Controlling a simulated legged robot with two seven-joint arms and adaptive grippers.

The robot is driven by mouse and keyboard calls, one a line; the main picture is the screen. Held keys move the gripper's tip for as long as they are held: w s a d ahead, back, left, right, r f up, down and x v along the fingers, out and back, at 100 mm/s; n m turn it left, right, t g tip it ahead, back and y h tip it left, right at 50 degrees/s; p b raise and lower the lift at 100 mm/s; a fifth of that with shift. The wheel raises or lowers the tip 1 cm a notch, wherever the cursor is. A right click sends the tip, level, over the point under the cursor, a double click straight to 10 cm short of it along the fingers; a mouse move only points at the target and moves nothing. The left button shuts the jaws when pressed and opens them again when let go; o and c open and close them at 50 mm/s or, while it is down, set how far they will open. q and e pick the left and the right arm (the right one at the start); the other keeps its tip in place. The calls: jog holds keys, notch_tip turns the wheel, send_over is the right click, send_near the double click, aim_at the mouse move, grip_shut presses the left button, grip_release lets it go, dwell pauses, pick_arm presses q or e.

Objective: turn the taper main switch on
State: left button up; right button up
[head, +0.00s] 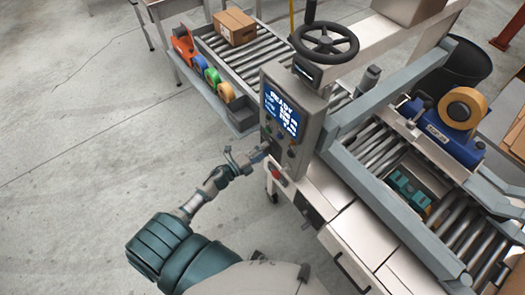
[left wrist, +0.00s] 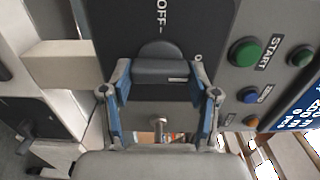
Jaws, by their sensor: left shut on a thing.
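The taper's control box (head: 292,125) stands in the middle of the head view, with a lit screen (head: 282,107) reading READY. In the left wrist view the main switch (left wrist: 160,70) is a dark grey rotary knob on a black plate, with the word OFF printed above it. Its grip bar lies across the picture. My left gripper (head: 240,163) is at the lower left of the box; in the left wrist view its blue-padded fingers (left wrist: 161,98) are shut on the two ends of the knob. In the head view the gripper hides the switch. My right gripper is not in view.
Beside the switch are a green START button (left wrist: 245,52), a second green button (left wrist: 299,56), a blue button (left wrist: 250,94) and an orange one (left wrist: 250,121). A red button (head: 276,173) sits low on the box. A roller conveyor (head: 290,63) runs behind; floor at left is clear.

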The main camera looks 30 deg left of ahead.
pick_arm(q)
jog(key=shift+s+d+f, duration=0.1)
jog(key=shift+d+f, duration=0.05)
jog(key=shift+f, duration=0.05)
jog(key=o, duration=1.1)
jog(key=shift+c, duration=0.2)
jog(key=shift+o, duration=0.5)
jog(key=shift+r, duration=0.1)
jog(key=v, duration=1.2)
